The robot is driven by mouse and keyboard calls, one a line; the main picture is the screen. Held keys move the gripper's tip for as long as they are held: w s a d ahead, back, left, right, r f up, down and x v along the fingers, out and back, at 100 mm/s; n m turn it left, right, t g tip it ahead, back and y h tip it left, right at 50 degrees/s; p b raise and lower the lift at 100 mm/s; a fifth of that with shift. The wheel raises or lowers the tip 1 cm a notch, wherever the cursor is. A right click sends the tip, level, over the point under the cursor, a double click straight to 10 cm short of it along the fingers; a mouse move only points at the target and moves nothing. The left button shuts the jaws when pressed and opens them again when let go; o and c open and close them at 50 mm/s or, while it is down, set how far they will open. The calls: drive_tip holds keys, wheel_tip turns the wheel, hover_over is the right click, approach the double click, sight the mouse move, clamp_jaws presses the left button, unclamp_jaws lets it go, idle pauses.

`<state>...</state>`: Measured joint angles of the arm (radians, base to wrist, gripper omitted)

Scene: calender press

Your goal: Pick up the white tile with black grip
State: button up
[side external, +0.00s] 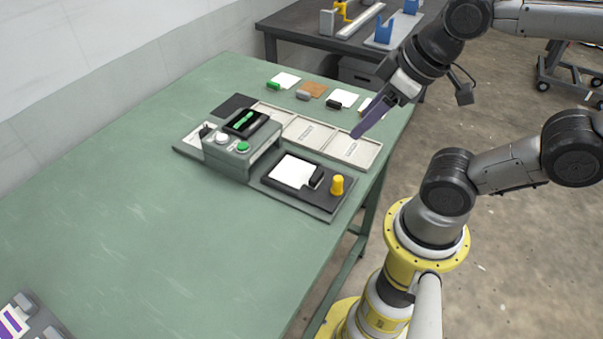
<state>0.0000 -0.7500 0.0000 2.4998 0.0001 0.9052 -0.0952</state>
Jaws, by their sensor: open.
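A white tile with a black grip (345,97) lies flat in the row at the far end of the green table, its grip (334,105) on the near side. Another white tile with a black block at its right edge (292,172) lies on the dark plate of the press (240,150). My gripper (356,133), with long purple fingers, hangs above the right end of the pale trays, pointing down and left. It is open and empty, apart from both tiles. The gap between its fingers is hard to see from this side.
The far row also holds a white tile with a green grip (285,80), a brown tile with a grey grip (313,89) and a pale tile partly behind my gripper. Pale trays (310,131) and a yellow knob (337,184) lie nearer.

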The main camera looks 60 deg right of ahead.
drive_tip(key=n, duration=0.4)
drive_tip(key=n+g, duration=0.5)
drive_tip(key=n, duration=0.8)
hover_over(316, 174)
wheel_tip(316, 174, down, 3)
drive_tip(key=shift+g, duration=0.3)
wheel_tip(316, 174, down, 8)
drive_tip(key=shift+d, duration=0.15)
drive_tip(key=shift+s+a+f, duration=0.1)
drive_tip(key=shift+f, duration=1.45)
drive_tip(key=shift+a+f, duration=0.1)
drive_tip(key=shift+f, duration=1.45)
clamp_jaws()
